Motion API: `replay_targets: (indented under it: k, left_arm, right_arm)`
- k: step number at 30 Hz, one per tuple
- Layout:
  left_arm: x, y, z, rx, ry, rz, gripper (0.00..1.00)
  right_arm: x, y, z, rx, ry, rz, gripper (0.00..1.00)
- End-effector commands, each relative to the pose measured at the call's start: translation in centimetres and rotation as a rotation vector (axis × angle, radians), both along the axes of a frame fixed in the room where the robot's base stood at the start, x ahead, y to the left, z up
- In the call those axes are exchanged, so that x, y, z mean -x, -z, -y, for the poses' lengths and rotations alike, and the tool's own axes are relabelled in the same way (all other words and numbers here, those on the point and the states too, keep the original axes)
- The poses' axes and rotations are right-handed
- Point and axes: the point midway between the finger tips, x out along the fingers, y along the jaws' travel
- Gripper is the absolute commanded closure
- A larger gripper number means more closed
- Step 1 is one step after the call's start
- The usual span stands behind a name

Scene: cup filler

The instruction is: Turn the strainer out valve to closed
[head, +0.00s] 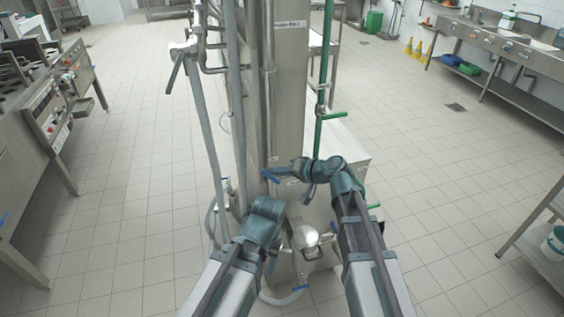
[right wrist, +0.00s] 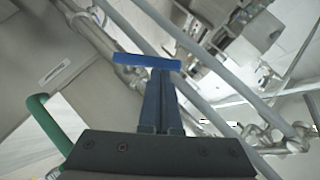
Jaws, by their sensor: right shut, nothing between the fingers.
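A blue valve lever (head: 270,176) sits on the pipework at the front of the steel column. In the right wrist view a blue lever (right wrist: 147,62) lies crosswise at the fingertips; whether it touches them I cannot tell. My right gripper (right wrist: 160,78) is shut with nothing between its fingers. In the head view it reaches left from the bent right wrist, beside the blue lever. No label naming the strainer out valve is readable. My left arm (head: 264,220) is low at the left; its fingers are not clearly visible.
Grey pipes (head: 204,130) run upright left of the steel column (head: 289,75). A green pipe with a green lever (head: 334,116) stands right of it. Another blue lever (head: 300,288) is low down, near a rounded metal housing (head: 306,238). Tiled floor is open on both sides.

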Motion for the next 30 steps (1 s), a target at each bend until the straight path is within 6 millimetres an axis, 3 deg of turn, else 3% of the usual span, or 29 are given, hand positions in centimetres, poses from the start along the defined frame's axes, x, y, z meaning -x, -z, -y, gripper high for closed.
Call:
replay_targets:
  k: [3, 12, 20, 30]
  left_arm:
    - [0.0, -1.7, 0.0, 0.000, 0.001, 0.000, 0.50]
    - [0.0, -3.4, 0.0, 0.000, 0.001, 0.000, 0.50]
    - [0.0, -3.5, 0.0, 0.000, 0.001, 0.000, 0.50]
    - [0.0, -2.7, 0.0, 0.000, 0.001, 0.000, 0.50]
  right_arm:
    - [0.4, -0.4, -0.9, 0.106, -0.005, 0.034, 1.00]
    - [0.9, 0.4, -2.5, 0.376, -0.007, 0.123, 1.00]
    - [1.2, 1.3, -3.5, 0.570, -0.005, 0.187, 1.00]
    - [1.3, 2.2, -4.1, 0.583, -0.001, 0.190, 1.00]
